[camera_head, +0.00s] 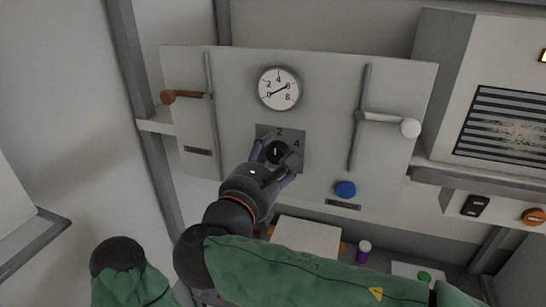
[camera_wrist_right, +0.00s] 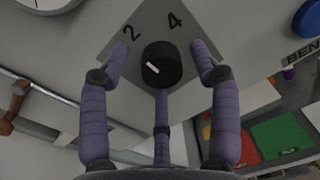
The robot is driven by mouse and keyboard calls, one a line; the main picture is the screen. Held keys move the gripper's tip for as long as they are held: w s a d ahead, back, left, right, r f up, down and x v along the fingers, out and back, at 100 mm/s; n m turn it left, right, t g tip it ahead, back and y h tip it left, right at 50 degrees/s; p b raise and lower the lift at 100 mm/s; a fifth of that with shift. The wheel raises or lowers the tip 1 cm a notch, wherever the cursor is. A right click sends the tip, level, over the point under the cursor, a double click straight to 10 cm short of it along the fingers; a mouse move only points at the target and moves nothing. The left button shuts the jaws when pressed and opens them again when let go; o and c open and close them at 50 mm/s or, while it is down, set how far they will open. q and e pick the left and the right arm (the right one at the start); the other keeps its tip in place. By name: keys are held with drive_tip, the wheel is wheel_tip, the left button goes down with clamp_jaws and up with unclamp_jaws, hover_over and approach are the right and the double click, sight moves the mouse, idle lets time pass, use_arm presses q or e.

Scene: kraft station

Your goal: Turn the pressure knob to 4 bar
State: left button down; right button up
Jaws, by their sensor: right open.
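The black pressure knob (camera_head: 277,152) sits on a grey square dial plate (camera_head: 296,134) marked 2 and 4, in the middle of the upright panel. In the right wrist view the knob (camera_wrist_right: 161,64) has a white pointer line, which lies toward the lower left of its face. My right gripper (camera_head: 274,158) is open, its purple fingers spread around the knob. In the wrist view the right gripper (camera_wrist_right: 160,70) has fingers on both sides of the knob with gaps, and a third finger below it. My left gripper is not in view.
A round pressure gauge (camera_head: 279,88) is above the knob. A brown-handled lever (camera_head: 185,96) is at left and a white-knobbed lever (camera_head: 390,120) at right. A blue button (camera_head: 345,189) is at lower right.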

drive_tip(key=c, duration=1.1)
drive_tip(key=shift+r, duration=0.1)
drive_tip(key=shift+c, duration=0.2)
drive_tip(key=shift+m+b, duration=1)
drive_tip(key=shift+b, duration=0.2)
drive_tip(key=m+b, duration=0.5)
drive_tip(key=shift+d+b, duration=0.15)
drive_tip(key=shift+b, duration=0.15)
drive_tip(key=shift+r+m+b, duration=0.15)
drive_tip(key=shift+m+b, duration=1.9)
drive_tip(key=shift+m, duration=0.35)
